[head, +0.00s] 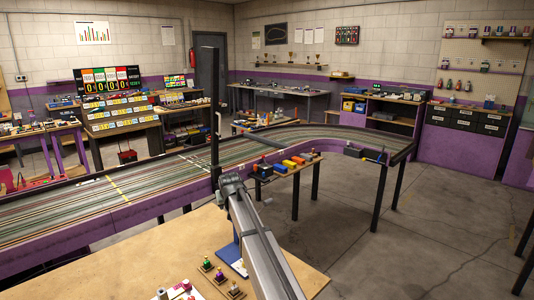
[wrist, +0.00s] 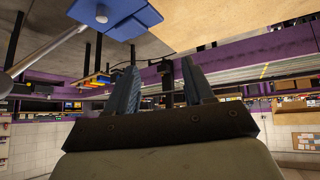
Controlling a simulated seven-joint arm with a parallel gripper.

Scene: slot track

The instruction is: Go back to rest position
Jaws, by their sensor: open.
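My gripper (wrist: 162,82) shows in the wrist view with its two dark fingers apart and nothing held between them. In the head view my grey arm reaches up from the bottom edge over the wooden table, and I cannot make out the fingers there. A blue stand (wrist: 115,18) with a thin metal rod shows at the top of the wrist view, clear of the fingers. In the head view a blue piece (head: 230,254) sits on the table just left of my arm, partly hidden by it.
The wooden table (head: 150,255) holds several small coloured trophy-like pieces (head: 219,275) at its front, left of my arm. The slot track (head: 120,190) runs behind it, with a tall black post (head: 215,115) near my arm. A shelf of coloured cars (head: 290,164) stands to the right.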

